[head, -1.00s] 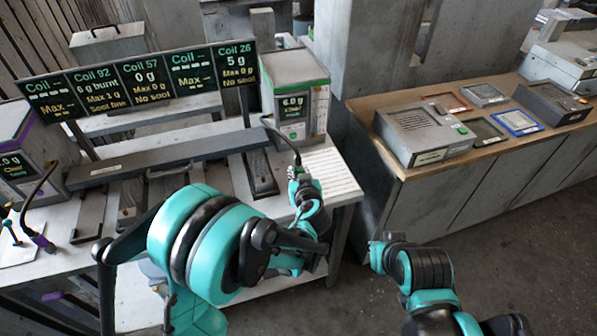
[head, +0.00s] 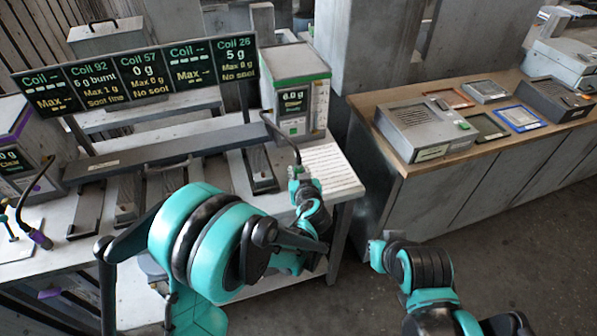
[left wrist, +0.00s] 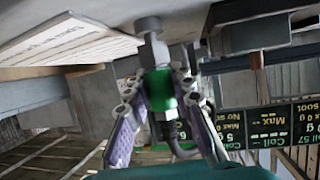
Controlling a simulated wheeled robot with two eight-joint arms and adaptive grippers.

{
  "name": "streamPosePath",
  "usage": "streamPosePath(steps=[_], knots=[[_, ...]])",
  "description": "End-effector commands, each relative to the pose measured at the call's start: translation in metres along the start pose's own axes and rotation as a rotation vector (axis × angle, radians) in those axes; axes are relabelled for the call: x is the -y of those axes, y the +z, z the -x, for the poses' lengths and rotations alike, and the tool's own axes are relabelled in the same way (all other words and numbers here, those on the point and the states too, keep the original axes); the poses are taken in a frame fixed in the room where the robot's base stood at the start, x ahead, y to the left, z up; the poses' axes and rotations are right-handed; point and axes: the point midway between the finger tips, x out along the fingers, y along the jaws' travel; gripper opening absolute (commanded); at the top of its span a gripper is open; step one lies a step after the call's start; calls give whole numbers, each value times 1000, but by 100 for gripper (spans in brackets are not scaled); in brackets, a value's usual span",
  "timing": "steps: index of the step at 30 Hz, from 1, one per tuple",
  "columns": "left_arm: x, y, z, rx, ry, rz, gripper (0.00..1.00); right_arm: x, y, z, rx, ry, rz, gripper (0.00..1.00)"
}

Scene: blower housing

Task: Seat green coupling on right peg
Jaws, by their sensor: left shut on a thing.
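My left gripper (head: 304,184) is at the right end of the bench, by the green-topped unit (head: 297,80). It is shut on the green coupling (left wrist: 160,88), which sits on the end of a dark hose. In the left wrist view, the bench is at the top. A grey peg (left wrist: 148,24) with a wide head and a narrower neck stands in line with the coupling's end. It is very close to it; whether they touch is unclear. Of my right arm, links show at the lower right, but its gripper fingers cannot be made out.
A printed white sheet (head: 328,168) lies beside the left gripper. A row of coil displays (head: 138,72) stands behind the bench. A purple-ended hose (head: 40,238) is at the far left. A wooden-topped counter (head: 370,112) with grey devices stands right, across a floor gap.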

Motion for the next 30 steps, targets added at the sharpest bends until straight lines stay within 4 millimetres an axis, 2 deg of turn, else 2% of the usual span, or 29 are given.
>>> streamPosePath(steps=[11,12,14,15,25,30], knots=[[0,9,-4,0,0,0,0,0,6,-8,0,0,0,0],[0,9,-4,0,0,0,28,0,5,-7,0,0,0,0],[0,8,-4,0,0,0,44,0,5,-7,0,0,0,0],[0,8,-4,0,0,0,47,0,5,-7,0,0,0,0],[0,8,0,0,0,0,47,0,5,-7,0,0,0,0],[-1,8,24,-1,3,-2,47,0,5,-7,0,0,0,0]])
